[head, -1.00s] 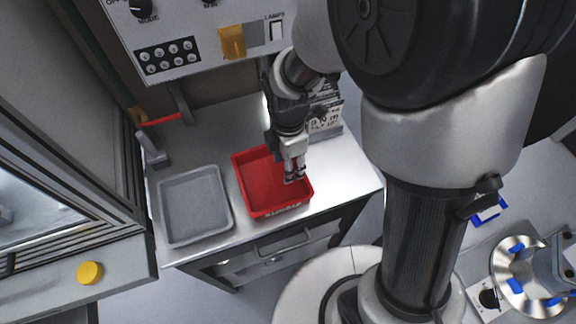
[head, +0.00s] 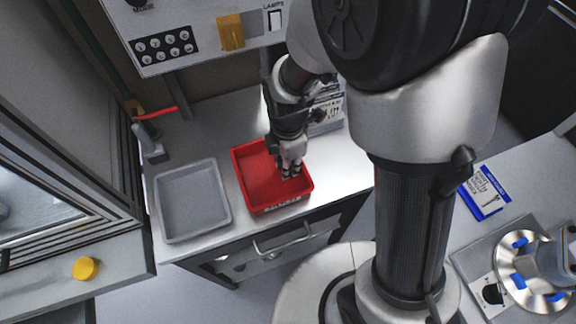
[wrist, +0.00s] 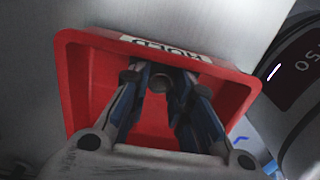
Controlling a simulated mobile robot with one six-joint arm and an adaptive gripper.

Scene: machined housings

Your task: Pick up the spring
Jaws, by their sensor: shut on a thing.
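My gripper (head: 290,172) reaches down into the right part of the red bin (head: 250,178). In the wrist view my gripper (wrist: 160,80) points into the red bin (wrist: 88,85), its fingers close together around a small dark round thing. This is the spring (wrist: 159,84), seen only in part; its coils cannot be made out. The spring is hidden by the fingers in the head view. The bin's front wall carries a white label with dark letters.
A grey tray (head: 190,203), looking empty, lies left of the bin on the pale bench (head: 228,118). A control panel (head: 190,25) hangs behind the bench. A grey post with a red handle (head: 155,113) stands at the back left. A round fixture (head: 528,272) is at right.

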